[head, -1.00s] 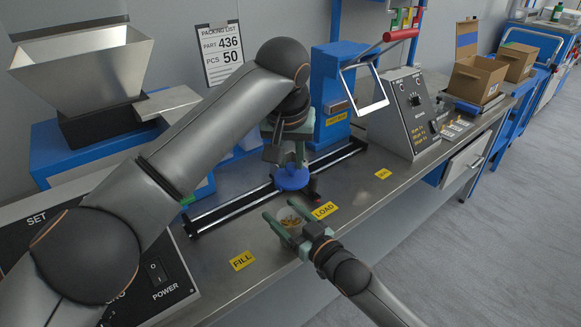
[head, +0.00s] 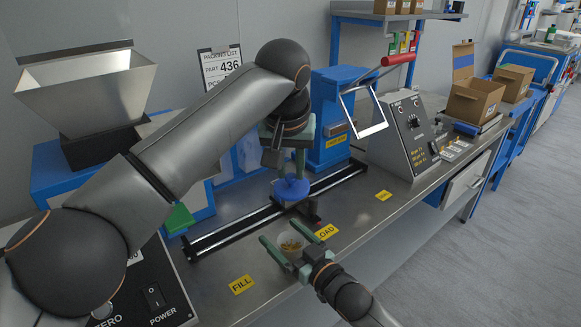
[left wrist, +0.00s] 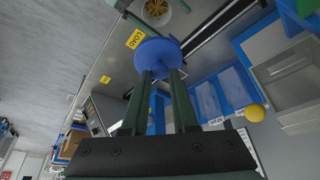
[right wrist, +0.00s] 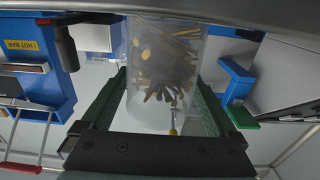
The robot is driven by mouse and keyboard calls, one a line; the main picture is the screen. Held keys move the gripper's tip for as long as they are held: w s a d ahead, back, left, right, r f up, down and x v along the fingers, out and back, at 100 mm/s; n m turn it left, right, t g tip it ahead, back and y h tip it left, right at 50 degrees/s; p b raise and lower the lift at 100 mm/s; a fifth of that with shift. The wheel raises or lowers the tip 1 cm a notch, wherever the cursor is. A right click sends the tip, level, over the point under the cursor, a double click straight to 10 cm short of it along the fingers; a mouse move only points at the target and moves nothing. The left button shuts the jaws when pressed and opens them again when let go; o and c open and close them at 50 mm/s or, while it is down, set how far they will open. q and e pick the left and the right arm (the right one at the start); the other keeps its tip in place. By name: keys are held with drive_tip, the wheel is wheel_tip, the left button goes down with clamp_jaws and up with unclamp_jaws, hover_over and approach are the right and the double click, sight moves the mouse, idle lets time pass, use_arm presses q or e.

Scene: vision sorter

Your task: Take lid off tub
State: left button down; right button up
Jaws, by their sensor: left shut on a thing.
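The blue round lid (head: 291,190) is off the tub and held level over the rail. My left gripper (head: 291,172) points down and is shut on the lid's top. The lid also shows at its fingertips in the left wrist view (left wrist: 157,55). The clear tub (head: 291,244) is open at the top and has small brownish-yellow pieces inside. It stands near the LOAD label, also seen in the right wrist view (right wrist: 165,75). My right gripper (head: 287,249) has its fingers on both sides of the tub, seemingly touching it. Whether the tub touches the bench is unclear.
A black rail (head: 240,231) runs across the bench behind the tub. A blue press (head: 332,110) and a grey control box (head: 408,135) stand further right. A metal hopper (head: 88,90) stands at left. Yellow FILL label (head: 242,284) marks clear bench.

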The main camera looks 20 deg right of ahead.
drive_tip(key=shift+o, duration=0.2)
drive_tip(key=shift+s, duration=0.15)
drive_tip(key=shift+s+d+f, duration=0.1)
drive_tip(key=shift+s+d, duration=0.1)
drive_tip(key=shift+s, duration=0.1)
drive_tip(key=p+v, duration=0.1)
drive_tip(key=v, duration=1)
drive_tip(key=shift+s, duration=0.15)
